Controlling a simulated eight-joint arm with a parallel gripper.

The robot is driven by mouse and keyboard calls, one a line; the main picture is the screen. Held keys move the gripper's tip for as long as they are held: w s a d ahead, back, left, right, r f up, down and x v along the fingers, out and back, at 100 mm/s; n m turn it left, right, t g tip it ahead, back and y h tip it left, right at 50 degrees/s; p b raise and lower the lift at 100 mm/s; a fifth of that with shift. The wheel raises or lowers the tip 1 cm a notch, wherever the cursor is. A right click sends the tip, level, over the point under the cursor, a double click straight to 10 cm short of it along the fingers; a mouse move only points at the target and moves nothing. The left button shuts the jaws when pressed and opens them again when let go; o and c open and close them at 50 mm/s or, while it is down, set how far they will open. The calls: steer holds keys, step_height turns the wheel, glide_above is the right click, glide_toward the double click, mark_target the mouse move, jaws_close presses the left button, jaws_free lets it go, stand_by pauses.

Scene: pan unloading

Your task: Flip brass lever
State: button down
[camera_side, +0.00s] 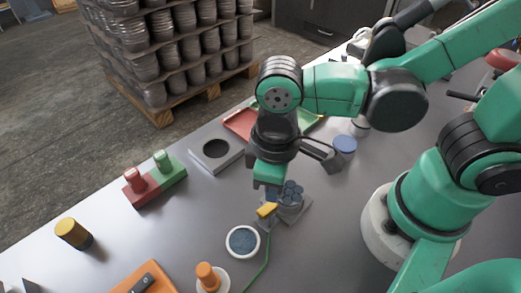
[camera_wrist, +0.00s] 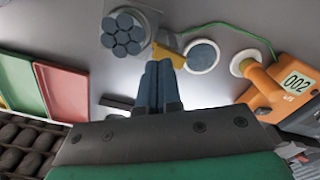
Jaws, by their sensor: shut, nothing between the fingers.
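The brass lever (camera_side: 266,210) is a small yellow bar at the front left of a grey plate bearing a pan (camera_side: 305,210). The wrist view shows the lever (camera_wrist: 170,56) just beyond my fingertips. The pan holds several blue-grey round pieces (camera_wrist: 122,36). My gripper (camera_side: 272,193) points down close above the lever, with its fingers together and empty; the fingers (camera_wrist: 159,66) also show in the wrist view. The fingers partly overlap the lever in the wrist view, so I cannot tell whether they touch it.
A white dish with blue-grey contents (camera_side: 242,241) sits in front of the lever, with a green cable (camera_side: 262,268) beside it. Red and green trays (camera_wrist: 62,93), a red-green block (camera_side: 155,182) and a blue-lidded jar (camera_side: 345,145) stand around.

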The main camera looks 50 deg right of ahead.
mark_target(272, 205)
steer(key=shift+r, duration=2.5)
